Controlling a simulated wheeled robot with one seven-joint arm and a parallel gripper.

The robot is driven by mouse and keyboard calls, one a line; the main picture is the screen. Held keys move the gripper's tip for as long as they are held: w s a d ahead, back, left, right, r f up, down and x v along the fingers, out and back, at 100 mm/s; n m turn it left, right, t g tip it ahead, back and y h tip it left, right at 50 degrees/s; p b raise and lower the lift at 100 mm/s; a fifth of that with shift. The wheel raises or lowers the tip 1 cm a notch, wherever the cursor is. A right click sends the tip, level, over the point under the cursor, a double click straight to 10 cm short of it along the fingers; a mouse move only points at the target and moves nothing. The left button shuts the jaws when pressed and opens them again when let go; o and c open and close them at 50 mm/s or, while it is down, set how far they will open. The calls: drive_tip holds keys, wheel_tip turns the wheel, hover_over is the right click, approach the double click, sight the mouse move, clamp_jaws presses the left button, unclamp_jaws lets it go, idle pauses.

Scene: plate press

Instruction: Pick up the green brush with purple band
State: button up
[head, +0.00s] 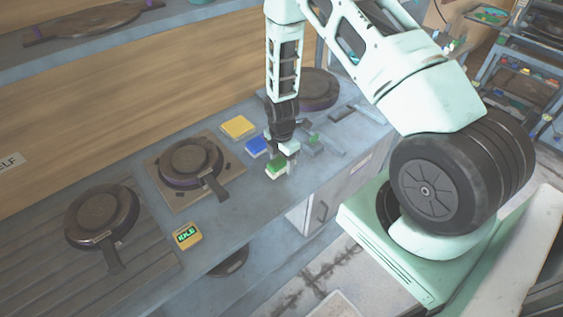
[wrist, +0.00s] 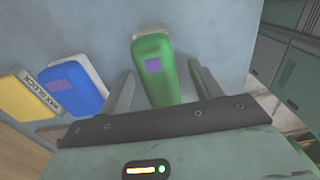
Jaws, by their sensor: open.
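The green brush (wrist: 160,85) lies on the counter in the wrist view, a rounded green body with a small purple patch and a pale edge along its far side. In the head view it shows as a green and white piece (head: 276,170) at the counter's front, just below my gripper. My gripper (wrist: 160,72) is open, with one finger on each side of the brush in the wrist view. The head view also shows my gripper (head: 281,155) pointing down over it. Whether the fingers touch the brush, I cannot tell; its near end is hidden behind the gripper body.
A blue block (wrist: 70,90) with a purple patch lies left of the brush, beside a yellow block (wrist: 22,98) and a "wax block" label. Grey and green pieces (head: 312,140) lie to the right.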

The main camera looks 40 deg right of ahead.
sight(281, 158)
drive_tip(key=c, duration=1.1)
drive_tip(key=shift+r, duration=0.1)
wheel_tip(281, 158, up, 10)
drive_tip(key=b, duration=0.3)
